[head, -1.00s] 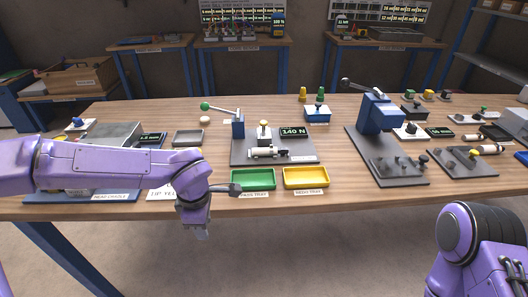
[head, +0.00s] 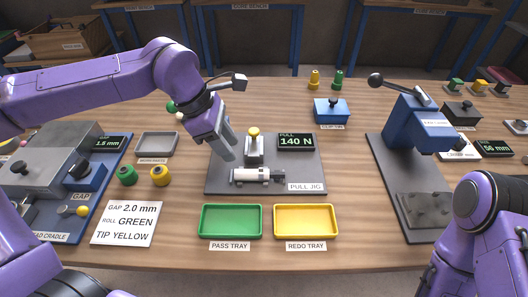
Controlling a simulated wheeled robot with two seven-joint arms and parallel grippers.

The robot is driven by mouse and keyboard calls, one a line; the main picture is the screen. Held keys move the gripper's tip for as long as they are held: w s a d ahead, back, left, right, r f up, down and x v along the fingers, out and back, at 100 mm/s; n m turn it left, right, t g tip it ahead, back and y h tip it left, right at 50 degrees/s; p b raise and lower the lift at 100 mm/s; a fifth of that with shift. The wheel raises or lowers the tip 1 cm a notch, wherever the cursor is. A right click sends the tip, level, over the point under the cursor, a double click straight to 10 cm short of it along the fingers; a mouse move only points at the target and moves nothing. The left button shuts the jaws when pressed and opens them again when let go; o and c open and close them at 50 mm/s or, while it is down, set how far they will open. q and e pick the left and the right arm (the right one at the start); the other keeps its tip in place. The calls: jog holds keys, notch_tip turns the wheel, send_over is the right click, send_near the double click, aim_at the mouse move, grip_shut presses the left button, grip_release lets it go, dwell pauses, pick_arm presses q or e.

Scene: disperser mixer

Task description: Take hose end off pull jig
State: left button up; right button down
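The pull jig (head: 304,161) is a dark grey plate in the middle of the table, with a clamp post topped by a yellow knob and a display reading 140 N. The hose end (head: 258,176), a white cylinder with dark parts, lies across the front of the jig. My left gripper (head: 228,154) points down just behind and left of the hose end, over the jig's left side, and looks apart from it. Its fingers are seen edge-on, so I cannot tell whether they are open. My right arm is at the lower right; its gripper is not in view.
A green pass tray (head: 231,236) and yellow redo tray (head: 305,236) sit empty in front of the jig. A blue press (head: 413,125) stands to the right. Green and yellow rolls (head: 160,176) and a sign (head: 126,223) are to the left.

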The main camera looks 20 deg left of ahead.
aim_at(250, 171)
pick_arm(q)
jog(key=x, duration=1)
jog(key=shift+s+d+r, duration=0.1)
jog(key=shift+d+r, duration=0.05)
jog(key=shift+d, duration=0.25)
grip_shut()
